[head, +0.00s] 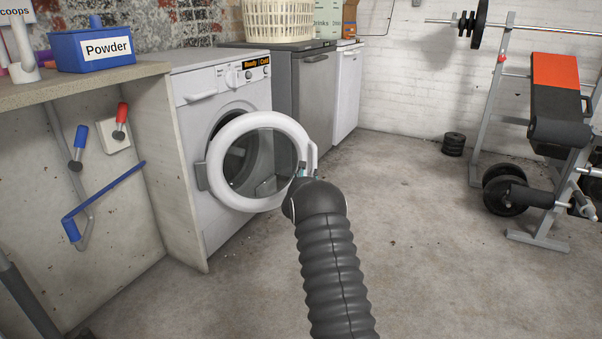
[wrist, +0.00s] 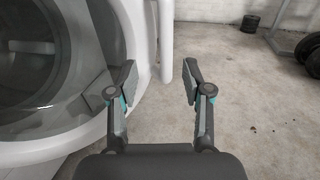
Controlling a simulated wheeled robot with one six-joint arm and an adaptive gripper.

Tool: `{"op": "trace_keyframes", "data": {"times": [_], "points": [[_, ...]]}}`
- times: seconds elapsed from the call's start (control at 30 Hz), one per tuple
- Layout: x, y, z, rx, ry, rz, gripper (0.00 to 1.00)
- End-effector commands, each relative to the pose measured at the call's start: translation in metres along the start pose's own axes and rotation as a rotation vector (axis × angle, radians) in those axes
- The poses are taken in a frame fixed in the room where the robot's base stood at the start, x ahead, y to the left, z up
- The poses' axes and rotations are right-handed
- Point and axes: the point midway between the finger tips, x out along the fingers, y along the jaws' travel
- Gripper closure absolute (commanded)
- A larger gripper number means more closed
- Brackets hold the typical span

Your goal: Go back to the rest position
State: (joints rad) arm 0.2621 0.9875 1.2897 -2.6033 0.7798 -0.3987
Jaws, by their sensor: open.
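My gripper (wrist: 160,85) is open in the wrist view, its two fingers spread apart with nothing gripped between them. The white handle (wrist: 165,40) of the washing machine door stands just beyond the fingertips, nearer the left finger; I cannot tell whether they touch. In the head view my arm reaches forward, and the gripper (head: 307,172) is mostly hidden behind its end. The washing machine (head: 220,130) stands at the left with its round door (head: 222,168) swung open. The door's right edge and handle are beside my gripper.
A counter (head: 60,88) with a blue powder box (head: 95,50) is at the left. Grey and white cabinets (head: 312,90) stand behind the washer, with a basket (head: 278,20) on top. A weight bench (head: 560,110) and weight plates (head: 453,144) are at the right. The middle floor is clear.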

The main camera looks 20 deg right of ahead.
Motion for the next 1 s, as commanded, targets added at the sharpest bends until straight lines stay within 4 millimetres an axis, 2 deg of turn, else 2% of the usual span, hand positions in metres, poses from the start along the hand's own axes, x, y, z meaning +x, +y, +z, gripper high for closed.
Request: {"op": "trace_keyframes", "data": {"times": [0.23,0.3,0.37,0.47,0.5,0.53,0.67,0.8,0.87,1.0], "points": [[0.000,0.000,0.000,0.018,-0.001,-0.001,0.51],[0.000,-0.007,-0.002,0.075,0.005,-0.031,0.51],[-0.003,-0.018,-0.011,0.136,0.027,-0.076,0.51],[-0.018,-0.044,-0.046,0.260,0.099,-0.193,0.51],[-0.027,-0.057,-0.062,0.313,0.130,-0.249,0.51],[-0.034,-0.066,-0.068,0.356,0.148,-0.293,0.51],[-0.071,-0.100,-0.077,0.536,0.203,-0.479,0.51],[-0.121,-0.126,-0.066,0.733,0.236,-0.673,0.51],[-0.145,-0.133,-0.058,0.817,0.248,-0.755,0.51],[-0.206,-0.145,-0.034,1.014,0.264,-0.938,0.51]]}}
